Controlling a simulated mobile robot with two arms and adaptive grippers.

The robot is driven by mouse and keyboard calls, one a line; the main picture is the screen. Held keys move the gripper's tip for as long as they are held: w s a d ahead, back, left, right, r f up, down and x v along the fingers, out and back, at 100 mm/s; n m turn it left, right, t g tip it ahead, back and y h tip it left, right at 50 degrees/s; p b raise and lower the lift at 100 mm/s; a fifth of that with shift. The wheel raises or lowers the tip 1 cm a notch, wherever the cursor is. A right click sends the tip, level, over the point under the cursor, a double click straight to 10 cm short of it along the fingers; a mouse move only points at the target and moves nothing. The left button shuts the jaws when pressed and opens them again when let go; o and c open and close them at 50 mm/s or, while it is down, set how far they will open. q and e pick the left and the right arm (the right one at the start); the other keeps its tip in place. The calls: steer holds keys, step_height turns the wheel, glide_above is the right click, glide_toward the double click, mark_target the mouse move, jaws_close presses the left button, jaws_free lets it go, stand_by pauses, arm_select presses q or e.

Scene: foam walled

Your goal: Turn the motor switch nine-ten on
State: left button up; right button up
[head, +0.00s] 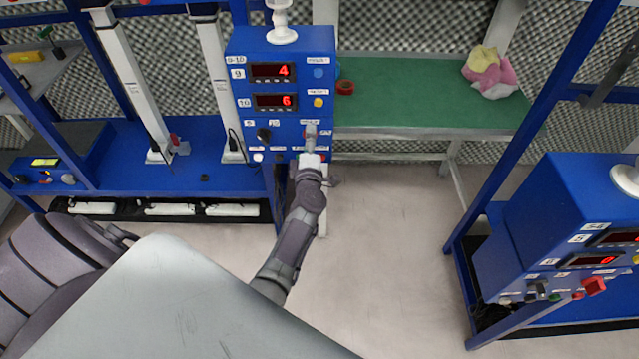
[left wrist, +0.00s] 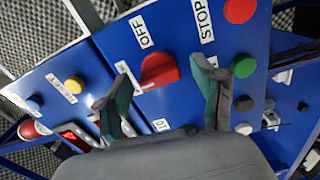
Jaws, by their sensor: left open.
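The blue 9-10 control box (head: 279,112) stands at the centre of the head view, with red displays reading 4 and 6. My left gripper (head: 311,140) is at the lower right of its front face and hides part of it. In the left wrist view the left gripper (left wrist: 163,98) is open, its two fingers apart. The red motor switch (left wrist: 158,71) shows between and just beyond the fingertips, beside an OFF label (left wrist: 140,32). I cannot tell whether the fingers touch it. My right gripper is not in view.
Beside the switch are a red button (left wrist: 240,10) with a STOP label and a green button (left wrist: 243,67). A green-topped table (head: 420,107) stands to the right of the box. Another blue control box (head: 540,215) stands at the right. The floor between is clear.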

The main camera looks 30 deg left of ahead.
arm_select(q)
steer(key=s+d+m+p, duration=0.4)
steer(key=s+d+m, duration=0.3)
steer(key=s+m, duration=0.7)
steer(key=s+d+f+m+g+h+b, duration=0.1)
steer(key=s+d+f+m+h, duration=0.1)
steer(key=f, duration=0.7)
steer(key=s+d+f+m+g+h+b, duration=0.1)
steer(key=s+d+f+m+h+b, duration=0.1)
steer(key=f, duration=0.8)
steer(key=s+d+f+m+g+h+b, duration=0.1)
steer(key=d+f+m+h, duration=0.4)
steer(key=f, duration=0.5)
steer(key=shift+s+d+m+g+b, duration=0.3)
steer(key=shift+s+d+b, duration=0.5)
steer(key=shift+s, duration=0.55)
